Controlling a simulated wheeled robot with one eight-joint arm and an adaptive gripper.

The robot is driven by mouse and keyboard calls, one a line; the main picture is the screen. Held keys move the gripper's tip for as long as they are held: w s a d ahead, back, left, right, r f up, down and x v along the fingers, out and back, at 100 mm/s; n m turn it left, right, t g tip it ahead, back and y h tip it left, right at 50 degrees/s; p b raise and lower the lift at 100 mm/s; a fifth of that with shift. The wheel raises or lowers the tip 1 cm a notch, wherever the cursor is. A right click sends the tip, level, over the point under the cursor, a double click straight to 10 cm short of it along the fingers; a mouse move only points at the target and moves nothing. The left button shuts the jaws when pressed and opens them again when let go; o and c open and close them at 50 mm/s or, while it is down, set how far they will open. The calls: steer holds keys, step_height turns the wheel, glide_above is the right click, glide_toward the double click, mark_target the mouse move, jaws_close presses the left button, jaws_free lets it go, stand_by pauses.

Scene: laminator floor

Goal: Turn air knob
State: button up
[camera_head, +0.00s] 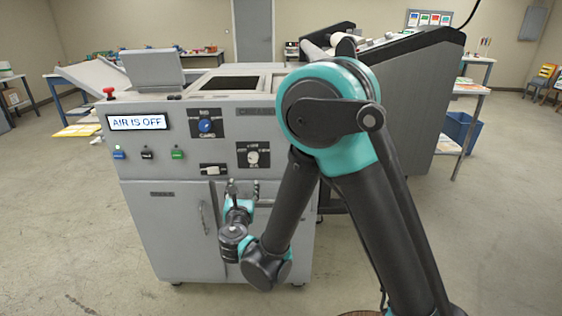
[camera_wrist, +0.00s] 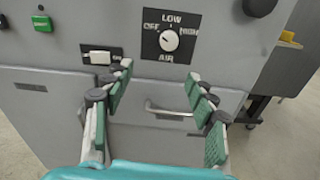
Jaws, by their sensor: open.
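The air knob (camera_wrist: 169,40) is a white round dial on a black plate marked OFF, LOW and AIR. It is at the top middle of the wrist view, and its dark pointer leans toward OFF. It also shows in the head view (camera_head: 253,157) on the machine's front. The display (camera_head: 138,122) reads "AIR IS OFF". My gripper (camera_wrist: 157,72) is open and empty in the wrist view, with the knob beyond and slightly above its fingertips, apart from it. In the head view my gripper (camera_head: 242,186) is just below the knob plate.
A blue knob (camera_head: 206,126) is above left of the air knob. A white switch (camera_wrist: 100,57) is left of it. A door handle (camera_wrist: 168,110) lies below, seen between my fingers. Several coloured buttons (camera_head: 178,153) line the panel.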

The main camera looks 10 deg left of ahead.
steer(key=d+n, duration=0.1)
steer(key=d, duration=0.1)
glide_toward(253, 159)
steer(key=shift+t, duration=0.3)
steer(key=x, duration=0.9)
steer(key=shift+w+a+f, duration=0.15)
steer(key=shift+f, duration=0.05)
steer(key=c, duration=1.1)
steer(key=shift+c, duration=0.2)
